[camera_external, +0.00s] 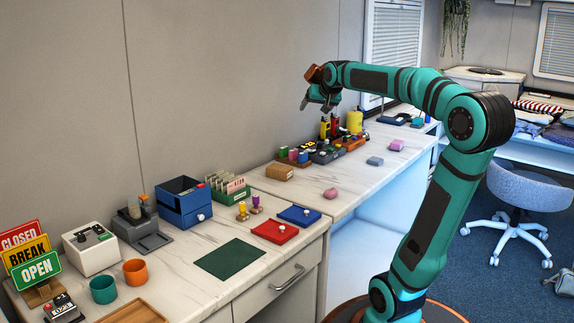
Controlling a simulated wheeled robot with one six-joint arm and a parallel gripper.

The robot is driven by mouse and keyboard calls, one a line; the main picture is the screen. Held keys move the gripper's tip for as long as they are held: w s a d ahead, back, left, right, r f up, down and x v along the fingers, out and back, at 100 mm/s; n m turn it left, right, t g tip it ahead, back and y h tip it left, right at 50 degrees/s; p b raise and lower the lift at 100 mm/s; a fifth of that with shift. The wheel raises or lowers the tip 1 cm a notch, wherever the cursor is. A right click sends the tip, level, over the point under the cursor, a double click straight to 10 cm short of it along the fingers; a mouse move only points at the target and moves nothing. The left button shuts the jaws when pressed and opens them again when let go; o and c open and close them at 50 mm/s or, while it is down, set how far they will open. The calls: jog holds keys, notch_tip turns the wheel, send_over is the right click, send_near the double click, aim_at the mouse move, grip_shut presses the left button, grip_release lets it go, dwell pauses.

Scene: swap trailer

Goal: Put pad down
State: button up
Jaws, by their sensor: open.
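My gripper (306,104) is open and hangs in the air above the back of the counter, near the wall. No pad shows between its fingers. A flat red pad (268,231) with a small light knob lies on the near counter. A flat blue pad (291,215) with a similar knob lies just behind it to the right. A flat dark green mat (229,259) lies in front of the red pad. I cannot tell which of these the task calls the pad. My gripper is well above and apart from all of them.
A blue drawer box (184,211), a card rack (229,187) and two yellow-and-purple stamps (250,208) stand behind the pads. Small coloured blocks and a pink lump (330,193) lie on the farther counter (300,196). Signs (36,256) and cups (135,271) stand at left.

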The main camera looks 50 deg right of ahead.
jog(key=s+a+r+n+t+y, duration=0.2)
jog(key=s+a+n+t, duration=0.2)
jog(key=s+a, duration=0.4)
jog(key=s+a+r+n+t+y, duration=0.2)
jog(key=s+a+n+t, duration=0.2)
jog(key=s+a, duration=0.4)
jog(key=a+t, duration=0.1)
jog(key=a, duration=0.6)
jog(key=shift+s+a, duration=0.15)
jog(key=shift+a, duration=0.25)
jog(key=shift+r, duration=0.1)
